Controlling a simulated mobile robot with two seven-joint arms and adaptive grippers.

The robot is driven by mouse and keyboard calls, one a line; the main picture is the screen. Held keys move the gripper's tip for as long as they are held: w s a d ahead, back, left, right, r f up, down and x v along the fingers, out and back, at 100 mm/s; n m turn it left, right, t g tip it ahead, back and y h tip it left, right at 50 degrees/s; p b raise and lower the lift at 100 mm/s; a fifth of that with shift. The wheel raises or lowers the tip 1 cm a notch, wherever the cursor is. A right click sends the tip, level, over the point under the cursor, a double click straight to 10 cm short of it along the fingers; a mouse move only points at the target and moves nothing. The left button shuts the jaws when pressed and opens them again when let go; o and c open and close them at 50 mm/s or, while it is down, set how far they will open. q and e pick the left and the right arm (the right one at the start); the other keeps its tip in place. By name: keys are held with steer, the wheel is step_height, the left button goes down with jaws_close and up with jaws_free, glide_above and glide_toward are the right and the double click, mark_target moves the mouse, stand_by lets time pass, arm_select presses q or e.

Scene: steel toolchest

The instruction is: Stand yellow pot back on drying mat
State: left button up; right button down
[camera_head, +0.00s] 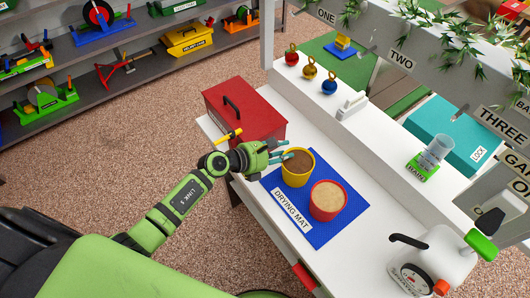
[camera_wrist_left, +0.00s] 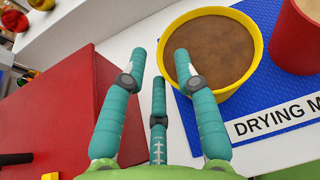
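The yellow pot (camera_head: 297,180), filled with brown soil, is upright at the upper left part of the blue drying mat (camera_head: 322,239). In the left wrist view the yellow pot (camera_wrist_left: 225,92) shows its soil and rim at the top. My left gripper (camera_head: 285,153) is at the pot's left rim with its teal fingers apart. In the left wrist view my left gripper (camera_wrist_left: 160,55) has one finger overlapping the pot's rim and another outside it; I cannot tell if they touch. A gap shows between the fingers. My right gripper is not in view.
A red pot (camera_head: 327,202) with tan filling stands on the mat beside the yellow pot. A red toolbox (camera_head: 262,121) is close to my left gripper. A white kettle-like container (camera_head: 440,258) stands at the lower right.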

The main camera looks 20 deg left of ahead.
arm_select(q)
steer(key=b+v, duration=0.1)
steer(key=v, duration=1)
